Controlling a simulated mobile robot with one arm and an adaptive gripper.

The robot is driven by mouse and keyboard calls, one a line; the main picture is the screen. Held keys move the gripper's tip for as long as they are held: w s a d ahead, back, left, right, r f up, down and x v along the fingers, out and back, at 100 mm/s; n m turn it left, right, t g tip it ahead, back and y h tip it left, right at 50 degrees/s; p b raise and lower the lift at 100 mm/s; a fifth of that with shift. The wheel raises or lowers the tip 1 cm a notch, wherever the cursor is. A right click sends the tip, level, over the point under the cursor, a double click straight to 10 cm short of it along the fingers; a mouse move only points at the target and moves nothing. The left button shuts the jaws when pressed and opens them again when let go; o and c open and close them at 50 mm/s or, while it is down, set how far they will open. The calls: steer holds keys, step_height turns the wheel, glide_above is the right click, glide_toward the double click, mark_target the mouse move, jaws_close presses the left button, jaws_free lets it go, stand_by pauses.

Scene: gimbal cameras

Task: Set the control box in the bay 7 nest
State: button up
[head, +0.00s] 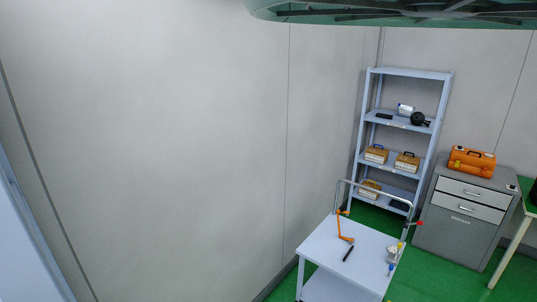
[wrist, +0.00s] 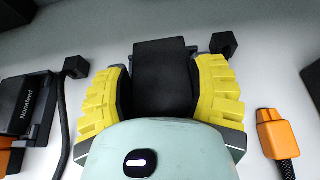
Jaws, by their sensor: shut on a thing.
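In the wrist view, my gripper (wrist: 160,66) has its two yellow ribbed fingers closed on either side of a dark black box (wrist: 164,90), which I take to be the control box. My pale green gripper housing covers the box's near end. The box lies over or against a pale surface; I cannot tell whether it touches it. No bay number shows, and I cannot make out the bay 7 nest in either view. My gripper is not visible in the head view.
In the wrist view, a black unit marked "Nonafeed" (wrist: 27,108) and a black block with cable (wrist: 75,67) are left; another black block (wrist: 223,43) and an orange connector (wrist: 270,132) are right. The head view shows a trolley (head: 337,251), shelves (head: 410,74) and grey cabinet (head: 450,234).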

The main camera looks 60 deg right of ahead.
steer(key=shift+w+f+b, duration=0.1)
steer(key=shift+f+b, duration=0.2)
steer(key=shift+f, duration=0.25)
steer(key=shift+f, duration=0.5)
steer(key=o, duration=1.3)
steer(key=shift+o, duration=0.2)
steer(key=v, duration=1.2)
